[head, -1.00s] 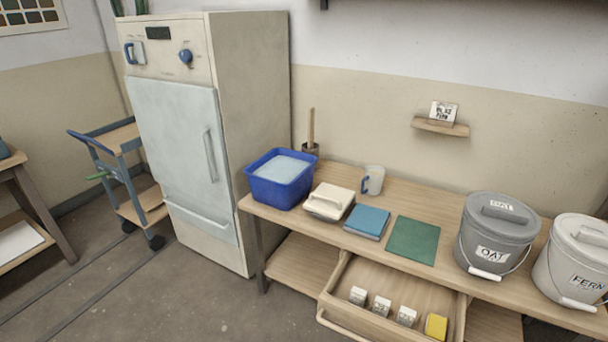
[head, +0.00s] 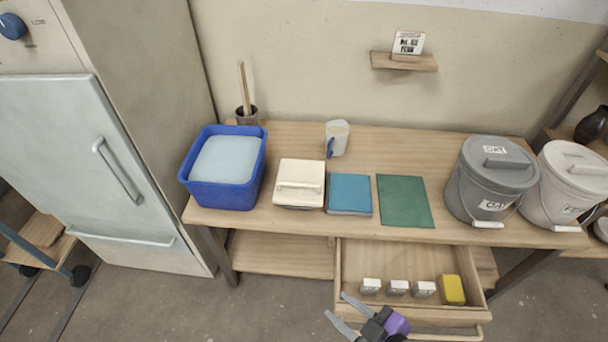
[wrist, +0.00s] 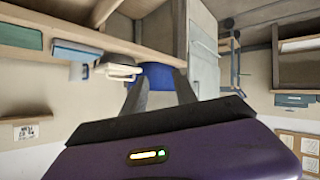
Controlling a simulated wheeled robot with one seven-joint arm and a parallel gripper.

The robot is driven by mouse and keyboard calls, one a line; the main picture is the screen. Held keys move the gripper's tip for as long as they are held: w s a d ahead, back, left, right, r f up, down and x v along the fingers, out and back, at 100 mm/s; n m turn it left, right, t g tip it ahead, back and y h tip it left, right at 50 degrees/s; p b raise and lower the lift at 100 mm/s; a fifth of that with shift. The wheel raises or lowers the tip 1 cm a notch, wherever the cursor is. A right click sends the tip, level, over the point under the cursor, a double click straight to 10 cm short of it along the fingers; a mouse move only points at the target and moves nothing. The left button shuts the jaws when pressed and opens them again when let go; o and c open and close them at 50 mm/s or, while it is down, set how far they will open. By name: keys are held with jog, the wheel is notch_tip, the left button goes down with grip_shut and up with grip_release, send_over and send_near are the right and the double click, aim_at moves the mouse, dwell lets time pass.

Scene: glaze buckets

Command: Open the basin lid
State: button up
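A cream box (head: 299,196) with a lid and bar handle (head: 299,187) sits on the bench; its lid looks shut. To its left is a blue basin (head: 221,195) with a pale, flat surface inside its rim; I cannot tell whether this is a lid or liquid. My gripper (head: 337,305) is open and empty, low in front of the bench by the open drawer, apart from both. In the wrist view the two fingers (wrist: 160,88) are spread, with the cream box (wrist: 119,68) and part of the blue basin (wrist: 163,76) beyond them, seen upside down.
The open drawer (head: 405,313) juts out with several small white blocks and a yellow block (head: 452,290). A blue pad (head: 349,194), green mat (head: 404,201), mug (head: 338,139) and two lidded buckets (head: 490,185) stand on the bench. A cabinet (head: 160,110) stands at left.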

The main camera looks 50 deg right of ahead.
jog(key=w+d+f+n+g+p, duration=0.1)
jog(key=w+d+f+g+p, duration=0.1)
jog(key=w+d+f, duration=0.45)
jog(key=n+g+y+p, duration=0.3)
jog(key=n+g+p, duration=0.2)
jog(key=n, duration=0.1)
send_near(300, 184)
jog(key=shift+x, duration=3.95)
jog(key=shift+w, duration=0.1)
grip_shut()
